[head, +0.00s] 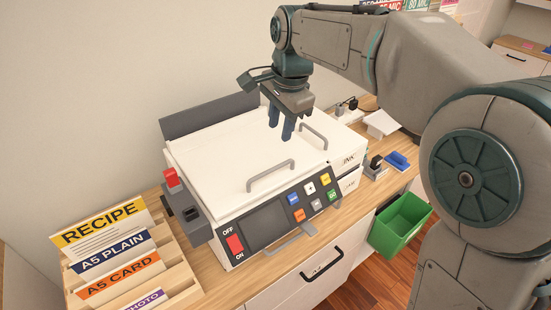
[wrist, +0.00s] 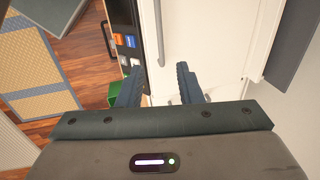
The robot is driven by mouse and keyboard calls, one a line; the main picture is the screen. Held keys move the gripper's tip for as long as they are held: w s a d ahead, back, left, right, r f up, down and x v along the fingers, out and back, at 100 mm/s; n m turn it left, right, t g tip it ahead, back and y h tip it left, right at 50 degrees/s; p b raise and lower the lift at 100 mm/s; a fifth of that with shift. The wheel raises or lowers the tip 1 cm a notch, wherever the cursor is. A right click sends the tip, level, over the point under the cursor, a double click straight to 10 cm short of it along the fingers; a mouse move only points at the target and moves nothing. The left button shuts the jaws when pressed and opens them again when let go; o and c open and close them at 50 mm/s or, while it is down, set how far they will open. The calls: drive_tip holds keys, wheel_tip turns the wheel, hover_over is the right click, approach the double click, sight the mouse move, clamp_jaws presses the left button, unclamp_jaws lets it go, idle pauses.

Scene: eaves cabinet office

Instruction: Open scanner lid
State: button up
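The scanner (head: 262,205) is a white box machine on the wooden counter, with a dark control panel at its front. Its white lid (head: 225,150) lies flat and closed, with one grey bar handle (head: 270,176) near the front edge and a second grey handle (head: 313,136) farther right. My gripper (head: 280,130) points down above the lid, left of the second handle, empty. In the wrist view a grey handle bar (wrist: 158,35) shows ahead of my gripper (wrist: 160,70), whose fingers stand apart. I cannot tell the exact height above the lid.
A wooden card rack (head: 175,270) stands at the front left. A grey part with a red switch (head: 171,178) sits on the machine's left side. A dark panel (head: 210,114) stands behind the lid. A green bin (head: 402,224) hangs at the counter's right front.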

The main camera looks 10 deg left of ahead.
sight(273, 168)
drive_tip(key=f, duration=0.4)
drive_tip(key=w+a+f, duration=0.1)
drive_tip(key=f, duration=0.4)
drive_tip(key=a+f+p, duration=0.1)
drive_tip(key=f, duration=0.3)
drive_tip(key=shift+w+f, duration=0.15)
drive_tip(key=shift+w, duration=0.2)
clamp_jaws()
